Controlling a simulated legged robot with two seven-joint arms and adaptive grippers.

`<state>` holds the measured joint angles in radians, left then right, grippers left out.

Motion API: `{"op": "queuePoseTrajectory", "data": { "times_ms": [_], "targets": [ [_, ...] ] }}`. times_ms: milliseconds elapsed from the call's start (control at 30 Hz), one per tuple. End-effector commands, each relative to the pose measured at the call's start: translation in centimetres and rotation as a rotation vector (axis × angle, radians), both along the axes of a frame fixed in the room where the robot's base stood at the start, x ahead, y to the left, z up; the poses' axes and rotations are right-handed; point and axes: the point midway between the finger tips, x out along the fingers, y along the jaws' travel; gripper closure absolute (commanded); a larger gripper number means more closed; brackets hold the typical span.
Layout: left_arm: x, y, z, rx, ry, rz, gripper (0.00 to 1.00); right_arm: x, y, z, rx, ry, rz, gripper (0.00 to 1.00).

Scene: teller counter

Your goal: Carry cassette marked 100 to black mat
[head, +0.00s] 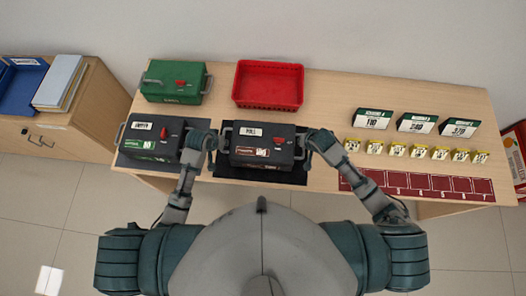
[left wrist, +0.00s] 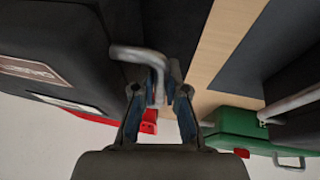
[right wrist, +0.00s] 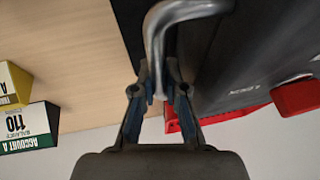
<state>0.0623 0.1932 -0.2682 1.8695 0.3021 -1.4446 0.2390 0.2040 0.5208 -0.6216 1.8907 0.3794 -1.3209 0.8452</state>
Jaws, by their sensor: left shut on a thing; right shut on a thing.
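A black cassette (head: 262,146) with a white label, a red-brown label and a red button sits over a black mat (head: 262,176) at the middle of the counter. Its markings are too small to read surely. My left gripper (head: 214,142) is shut on its left handle, which shows in the left wrist view (left wrist: 135,53). My right gripper (head: 306,142) is shut on its right handle, which shows in the right wrist view (right wrist: 156,40). The cassette looks level. I cannot tell whether it touches the mat, whose middle is hidden beneath it.
A second black cassette (head: 153,138) with a green label stands close on the left, on a dark mat (head: 128,161). Behind are a green cassette (head: 173,82) and a red tray (head: 268,85). Account signs (head: 417,123), yellow tags (head: 397,150) and a dark red strip (head: 420,184) are at right.

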Motion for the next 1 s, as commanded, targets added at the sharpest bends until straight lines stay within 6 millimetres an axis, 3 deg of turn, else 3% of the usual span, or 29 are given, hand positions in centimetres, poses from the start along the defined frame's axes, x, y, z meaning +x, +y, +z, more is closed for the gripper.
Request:
{"op": "queuePoseTrajectory", "data": {
  "times_ms": [100, 133, 200, 700, 1000],
  "targets": [
    [0.1, 0.4, -1.0, 0.006, -0.002, 0.005, 1.0, 0.1, -0.3, -1.0, -0.006, -0.002, -0.004, 1.0],
    [0.0, 0.4, -0.8, 0.007, 0.001, 0.005, 0.81, 0.0, -0.3, -0.8, -0.008, 0.002, -0.004, 0.81],
    [0.0, 0.4, -0.7, 0.006, 0.001, 0.005, 0.63, 0.0, -0.2, -0.7, -0.007, 0.001, -0.004, 0.64],
    [0.0, 0.1, -0.5, 0.001, 0.001, 0.001, 0.63, 0.0, 0.0, -0.7, 0.0, 0.002, 0.0, 0.63],
    [-1.4, 1.1, 3.1, 0.002, -0.001, 0.001, 0.63, 0.0, 0.0, -0.7, 0.0, 0.001, 0.0, 0.63]
  ]
}}
